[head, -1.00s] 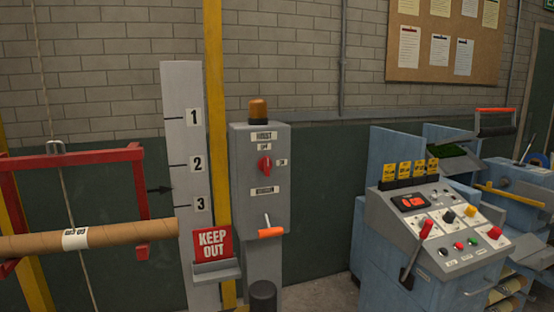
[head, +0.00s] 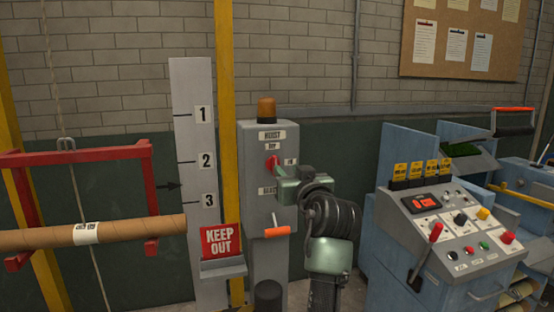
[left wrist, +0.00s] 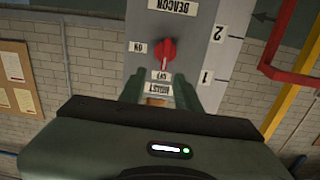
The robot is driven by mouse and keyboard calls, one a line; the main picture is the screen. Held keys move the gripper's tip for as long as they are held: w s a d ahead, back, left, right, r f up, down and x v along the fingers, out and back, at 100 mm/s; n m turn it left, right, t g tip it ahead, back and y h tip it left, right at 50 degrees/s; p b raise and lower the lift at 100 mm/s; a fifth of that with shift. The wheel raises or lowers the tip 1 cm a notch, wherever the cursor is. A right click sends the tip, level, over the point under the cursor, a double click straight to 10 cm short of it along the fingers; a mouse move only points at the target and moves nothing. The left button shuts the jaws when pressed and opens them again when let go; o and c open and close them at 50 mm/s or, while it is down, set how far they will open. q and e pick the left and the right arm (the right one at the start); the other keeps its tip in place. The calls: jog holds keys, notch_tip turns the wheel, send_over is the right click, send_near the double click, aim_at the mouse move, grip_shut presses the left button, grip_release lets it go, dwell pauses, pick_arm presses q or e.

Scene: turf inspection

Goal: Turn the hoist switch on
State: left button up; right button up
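The red hoist switch (head: 271,163) is a rotary knob on the front of a grey control box (head: 253,205). In the left wrist view, which is upside down, the knob (left wrist: 166,50) shows with its white mark towards the OFF label (left wrist: 161,76). The ON label (left wrist: 137,47) is at its side. My left gripper (head: 279,176) is in front of the box, close to the knob. In the left wrist view its two fingers (left wrist: 158,88) are apart, with the knob beyond their tips and nothing held. My right gripper is not in view.
An amber beacon (head: 266,109) tops the box, and an orange-handled lever (head: 277,231) sticks out below the switch. A red KEEP OUT sign (head: 221,240) and a numbered scale board (head: 190,130) stand at the left. A blue-grey control console (head: 445,230) stands at the right.

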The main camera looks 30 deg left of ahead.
aim_at(276, 159)
pick_arm(q)
jog(key=shift+n, duration=0.3)
jog(key=x, duration=0.2)
jog(key=p+x, duration=0.1)
jog(key=x, duration=0.1)
jog(key=r+p+x, duration=0.1)
jog(key=x, duration=0.1)
jog(key=shift+a, duration=0.55)
jog(key=shift+w+a+f+p, duration=0.15)
jog(key=shift+w+a+p, duration=0.15)
jog(key=shift+w+a, duration=0.05)
grip_shut()
